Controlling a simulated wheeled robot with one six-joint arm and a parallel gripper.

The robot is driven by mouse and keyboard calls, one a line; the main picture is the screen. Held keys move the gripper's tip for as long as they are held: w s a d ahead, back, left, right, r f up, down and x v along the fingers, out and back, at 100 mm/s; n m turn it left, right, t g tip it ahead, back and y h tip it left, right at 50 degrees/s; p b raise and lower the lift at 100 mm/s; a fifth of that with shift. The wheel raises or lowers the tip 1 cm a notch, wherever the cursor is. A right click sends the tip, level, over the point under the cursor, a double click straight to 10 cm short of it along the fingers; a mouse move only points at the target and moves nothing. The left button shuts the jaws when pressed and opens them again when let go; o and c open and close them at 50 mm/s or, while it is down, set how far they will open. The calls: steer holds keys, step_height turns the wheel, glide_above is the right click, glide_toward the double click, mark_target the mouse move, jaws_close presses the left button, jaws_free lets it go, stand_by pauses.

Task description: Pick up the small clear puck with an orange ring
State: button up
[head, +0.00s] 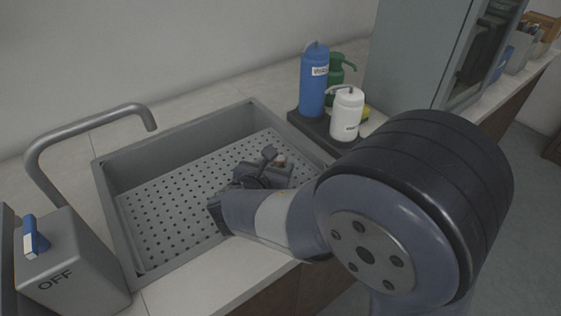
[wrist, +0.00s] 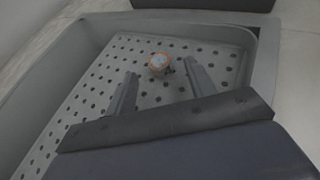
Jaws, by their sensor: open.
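The small clear puck with an orange ring (wrist: 159,64) lies on the perforated floor of the sink (wrist: 85,110) in the wrist view. My gripper (wrist: 156,82) is open, with a finger on each side of the view and the puck just beyond the gap between the fingertips. It holds nothing. In the head view my gripper (head: 277,160) is over the right part of the sink (head: 160,215). A small reddish and white bit of the puck (head: 281,160) seems to show by the fingers there; my arm hides much of that area.
A grey faucet (head: 85,118) arches at the sink's left. A box marked OFF (head: 70,265) with a blue switch stands front left. A blue bottle (head: 314,80), a white bottle (head: 347,115) and a green pump bottle (head: 338,70) stand on a dark tray (head: 318,136) behind right.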

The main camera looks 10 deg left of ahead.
mark_target(281, 161)
steer(key=x, duration=0.2)
steer(key=shift+w+f, duration=0.1)
steer(key=shift+w, duration=0.15)
steer(key=c, duration=1.1)
